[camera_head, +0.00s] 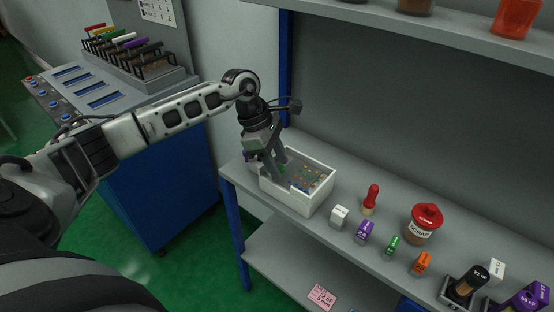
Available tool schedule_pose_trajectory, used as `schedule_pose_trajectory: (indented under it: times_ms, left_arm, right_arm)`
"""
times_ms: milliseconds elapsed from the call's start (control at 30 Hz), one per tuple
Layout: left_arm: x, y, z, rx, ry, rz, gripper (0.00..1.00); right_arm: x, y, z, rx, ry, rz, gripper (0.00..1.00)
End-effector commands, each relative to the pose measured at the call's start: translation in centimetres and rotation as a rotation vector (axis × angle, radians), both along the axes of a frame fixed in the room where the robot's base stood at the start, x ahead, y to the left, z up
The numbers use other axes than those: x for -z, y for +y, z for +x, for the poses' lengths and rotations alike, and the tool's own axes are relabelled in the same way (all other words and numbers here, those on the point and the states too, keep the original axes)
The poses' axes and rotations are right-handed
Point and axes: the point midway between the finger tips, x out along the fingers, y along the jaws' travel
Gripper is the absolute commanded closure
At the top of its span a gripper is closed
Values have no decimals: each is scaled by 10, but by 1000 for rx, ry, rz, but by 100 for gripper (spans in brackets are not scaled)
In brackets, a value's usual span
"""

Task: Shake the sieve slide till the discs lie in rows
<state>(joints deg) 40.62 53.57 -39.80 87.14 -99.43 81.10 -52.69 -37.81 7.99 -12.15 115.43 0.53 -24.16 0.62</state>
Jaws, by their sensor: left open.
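A white open-topped box (312,205) stands near the left end of the grey bench shelf. Inside it is a floor with many small coloured discs (308,181), orange, green and others; they are too small to tell how they lie. I cannot tell whether this box is the sieve slide. My left gripper (277,178) points down at the box's left part, its fingers apart, and it hides that corner. I cannot tell whether the fingers touch the box wall. My right gripper is not in view.
Right of the box stand small white, purple, green and orange blocks, a red-handled tool (370,199) and a red-lidded SCRAP jar (424,223). Dark holders (462,288) are at the far right. An upper shelf (420,30) overhangs. A blue cabinet (165,190) stands left, across a gap.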

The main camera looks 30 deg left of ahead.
Motion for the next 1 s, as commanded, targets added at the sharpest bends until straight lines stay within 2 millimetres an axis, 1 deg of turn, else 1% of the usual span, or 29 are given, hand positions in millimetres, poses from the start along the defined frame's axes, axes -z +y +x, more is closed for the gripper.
schedule_pose_trajectory:
  times_ms: [33,133,167,333,533,767,800,867,1000]
  left_arm:
    - [0,0,0,0,0,0,68]
    - [0,0,0,0,0,0,96]
    - [0,0,0,0,0,0,100]
    - [0,-3,0,1,0,0,100]
    - [0,-26,-2,2,-2,1,100]
    - [-1,-28,-2,2,0,-3,100]
    - [-1,-28,-2,3,0,-3,75]
    - [-1,-28,-2,3,1,-4,59]
    - [-1,-27,-2,2,1,-2,59]
  right_arm:
    - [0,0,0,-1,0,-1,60]
    - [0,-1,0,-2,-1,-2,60]
    - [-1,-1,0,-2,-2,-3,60]
    - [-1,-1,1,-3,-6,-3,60]
    - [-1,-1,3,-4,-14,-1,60]
    - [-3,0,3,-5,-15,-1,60]
    - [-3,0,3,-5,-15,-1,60]
    - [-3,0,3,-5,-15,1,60]
    - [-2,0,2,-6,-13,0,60]
